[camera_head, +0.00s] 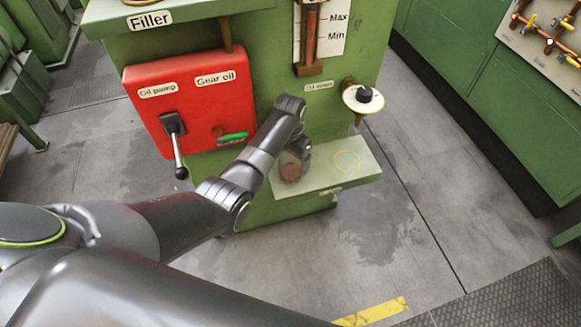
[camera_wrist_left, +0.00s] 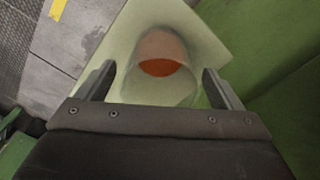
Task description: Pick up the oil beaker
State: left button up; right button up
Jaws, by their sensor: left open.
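The oil beaker (camera_wrist_left: 158,92) is a clear vessel with orange-brown oil in it. It stands on a pale green ledge (camera_head: 325,178) at the front of the green machine, and its lower part (camera_head: 290,172) shows in the head view under my left wrist. My left gripper (camera_wrist_left: 159,69) is open, with one finger on each side of the beaker. The fingers look apart from the beaker's wall. The wrist hides much of the beaker and the fingers in the head view. My right gripper is not in view.
A red panel (camera_head: 190,110) with a black lever (camera_head: 176,145) and a green handle (camera_head: 232,138) is left of my forearm. A round white knob plate (camera_head: 362,97) sits above the ledge. A yellow ring (camera_head: 347,161) marks a free spot on the ledge.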

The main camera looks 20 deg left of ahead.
pick_arm(q)
jog(key=shift+f, duration=0.3)
jog(key=c, duration=1.1)
jog(key=shift+r, duration=0.15)
jog(key=shift+c, duration=0.2)
notch_tip(320, 180, up, 10)
jog(key=p, duration=0.1)
